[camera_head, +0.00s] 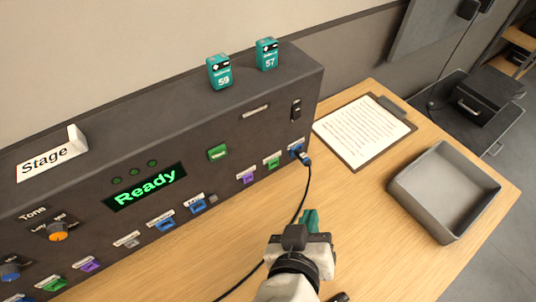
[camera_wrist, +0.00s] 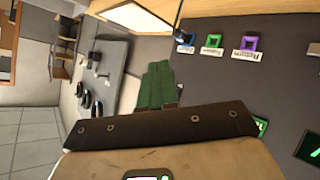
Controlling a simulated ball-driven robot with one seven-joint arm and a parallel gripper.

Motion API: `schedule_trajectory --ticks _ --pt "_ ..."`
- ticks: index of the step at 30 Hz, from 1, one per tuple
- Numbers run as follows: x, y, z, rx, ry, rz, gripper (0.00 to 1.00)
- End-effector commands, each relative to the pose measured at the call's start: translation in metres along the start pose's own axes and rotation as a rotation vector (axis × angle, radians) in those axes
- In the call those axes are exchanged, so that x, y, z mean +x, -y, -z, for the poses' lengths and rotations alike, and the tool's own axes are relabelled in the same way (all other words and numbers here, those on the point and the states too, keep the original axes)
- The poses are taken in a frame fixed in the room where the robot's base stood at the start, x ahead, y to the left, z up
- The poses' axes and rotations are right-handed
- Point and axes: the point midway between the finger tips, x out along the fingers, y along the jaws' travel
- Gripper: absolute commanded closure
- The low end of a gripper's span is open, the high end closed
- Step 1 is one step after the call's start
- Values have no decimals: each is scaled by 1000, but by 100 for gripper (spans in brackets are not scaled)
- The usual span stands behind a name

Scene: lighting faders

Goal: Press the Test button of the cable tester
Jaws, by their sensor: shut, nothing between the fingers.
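The cable tester (camera_head: 110,120) is a long dark console at the left, its display (camera_head: 145,187) lit with green "Ready". A green square button (camera_head: 217,152) sits on its sloped face, right of the display; its lettering is too small to read. In the wrist view the button (camera_wrist: 261,125) peeks out, partly hidden behind my gripper's dark bracket. My gripper (camera_head: 310,216) is in front of the console, over the table, to the lower right of the button and apart from it. Its green fingers (camera_wrist: 158,84) are shut and empty.
Coloured sockets line the console's front, and a black cable (camera_head: 303,205) plugged into the rightmost blue one (camera_head: 298,151) runs near my gripper. A clipboard (camera_head: 362,131) and a grey tray (camera_head: 446,190) lie on the wooden table at right. Two teal boxes (camera_head: 219,71) (camera_head: 267,54) stand on top.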

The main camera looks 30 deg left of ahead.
Motion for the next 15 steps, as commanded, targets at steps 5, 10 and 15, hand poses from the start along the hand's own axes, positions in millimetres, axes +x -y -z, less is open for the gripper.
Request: schedule_trajectory --ticks 5,10,15 --pt "-28 55 44 -53 -186 46 100" --pt "-44 75 62 -70 -261 63 100" --pt "-47 77 65 -72 -272 66 100"
